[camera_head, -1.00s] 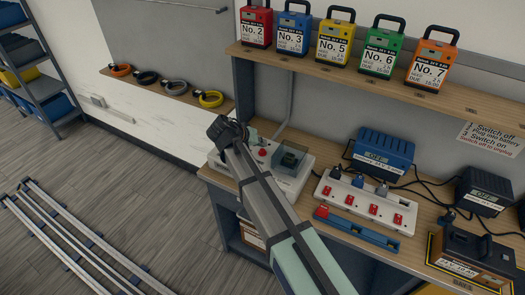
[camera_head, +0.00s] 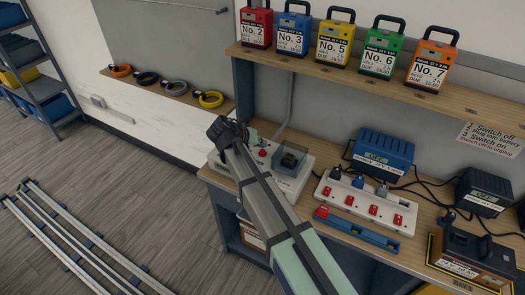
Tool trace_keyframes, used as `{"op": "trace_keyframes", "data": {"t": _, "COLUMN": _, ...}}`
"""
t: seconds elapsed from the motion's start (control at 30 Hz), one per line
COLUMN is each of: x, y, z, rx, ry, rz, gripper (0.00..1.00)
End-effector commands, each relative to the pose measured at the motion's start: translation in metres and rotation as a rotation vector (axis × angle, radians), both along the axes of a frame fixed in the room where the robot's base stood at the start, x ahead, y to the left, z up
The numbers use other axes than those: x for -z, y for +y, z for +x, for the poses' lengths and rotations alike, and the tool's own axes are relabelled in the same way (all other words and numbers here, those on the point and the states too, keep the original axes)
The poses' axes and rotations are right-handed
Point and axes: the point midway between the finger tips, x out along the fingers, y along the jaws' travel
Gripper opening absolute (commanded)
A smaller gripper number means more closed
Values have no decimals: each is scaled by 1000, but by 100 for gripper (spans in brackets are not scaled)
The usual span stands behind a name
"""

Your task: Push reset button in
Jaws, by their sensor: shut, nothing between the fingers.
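A pale control box (camera_head: 285,183) stands at the left end of the wooden bench. A red button (camera_head: 262,153) shows on its top, right of my arm; I cannot read any label or tell how deep it sits. A dark block (camera_head: 290,160) sits on the box to the right of the button. My gripper (camera_head: 219,131) is dark and shut, with nothing visibly held. It appears over the box's far left part, left of and above the red button in the picture. My arm hides part of the box, and I cannot tell whether the fingertips touch anything.
A white power strip (camera_head: 367,205) with red switches and plugs lies right of the box. A blue charger (camera_head: 382,155) and cables are behind it. Coloured batteries (camera_head: 334,42) line the shelf above. Floor rails (camera_head: 75,245) lie at left; open floor is between them and the bench.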

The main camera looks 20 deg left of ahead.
Motion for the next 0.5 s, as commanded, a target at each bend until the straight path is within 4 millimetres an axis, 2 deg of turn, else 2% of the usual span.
{"op": "trace_keyframes", "data": {"t": 0.5, "x": 9, "y": 0, "z": 0, "rx": 0, "ry": 0, "rz": 0, "gripper": 0}}
